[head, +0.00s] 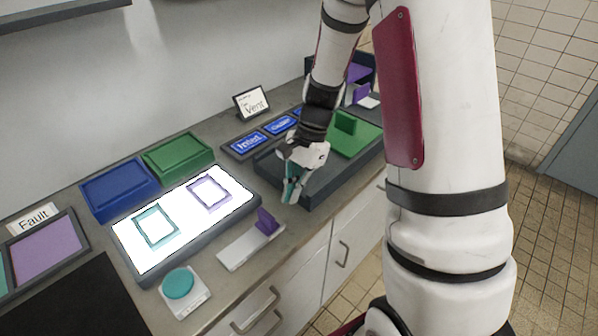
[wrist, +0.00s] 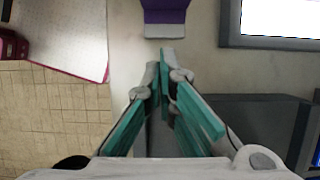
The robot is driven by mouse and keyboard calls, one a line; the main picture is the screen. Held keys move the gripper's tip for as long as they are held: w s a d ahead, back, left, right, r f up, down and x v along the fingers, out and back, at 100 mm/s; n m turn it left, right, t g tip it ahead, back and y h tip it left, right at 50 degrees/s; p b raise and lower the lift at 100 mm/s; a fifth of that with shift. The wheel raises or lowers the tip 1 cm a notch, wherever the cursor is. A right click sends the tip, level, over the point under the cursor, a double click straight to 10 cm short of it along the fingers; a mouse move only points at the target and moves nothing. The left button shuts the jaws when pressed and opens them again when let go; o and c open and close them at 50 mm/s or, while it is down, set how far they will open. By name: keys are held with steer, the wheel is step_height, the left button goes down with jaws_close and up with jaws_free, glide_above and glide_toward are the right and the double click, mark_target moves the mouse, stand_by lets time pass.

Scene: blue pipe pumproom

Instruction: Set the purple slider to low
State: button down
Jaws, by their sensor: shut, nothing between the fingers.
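The purple slider's knob (head: 267,222) stands upright at the right end of a white track (head: 240,250) near the counter's front edge. In the wrist view, the purple knob (wrist: 165,14) shows at the top, just ahead of the fingertips, and most of the track is out of frame. My gripper (head: 290,198) is shut and empty, pointing down a little right of and behind the knob, apart from it. Its teal fingers (wrist: 160,68) meet in the wrist view. I cannot read any low marking on the track.
A lit panel (head: 128,228) with teal and purple frames lies behind the track. A teal round button (head: 178,283) is to the left. Another purple piece (head: 361,93) stands farther back.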

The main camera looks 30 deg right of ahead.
mark_target(264, 216)
steer(key=shift+s+a+r, duration=0.1)
steer(key=shift+s+a, duration=0.15)
steer(key=shift+a, duration=0.4)
steer(key=shift+s+a+r, duration=0.1)
steer(key=shift+s+a, duration=0.1)
steer(key=shift+a, duration=0.4)
steer(key=shift+s+a, duration=0.1)
steer(key=shift+a, duration=0.4)
steer(key=s+a, duration=0.1)
steer(key=a, duration=0.2)
steer(key=s+a+p, duration=0.1)
steer(key=a, duration=0.2)
steer(key=s+a+p, duration=0.1)
steer(key=a, duration=0.2)
steer(key=shift+a, duration=0.1)
steer(key=d, duration=0.1)
steer(key=w+d, duration=0.1)
steer(key=d, duration=0.1)
steer(key=d+r, duration=0.1)
steer(key=shift+w+d, duration=0.25)
steer(key=shift+w, duration=0.1)
steer(key=s+v, duration=0.1)
steer(key=v, duration=0.7)
steer(key=shift+w+r+p, duration=0.3)
steer(key=shift+w+r, duration=0.05)
steer(key=shift+r, duration=0.1)
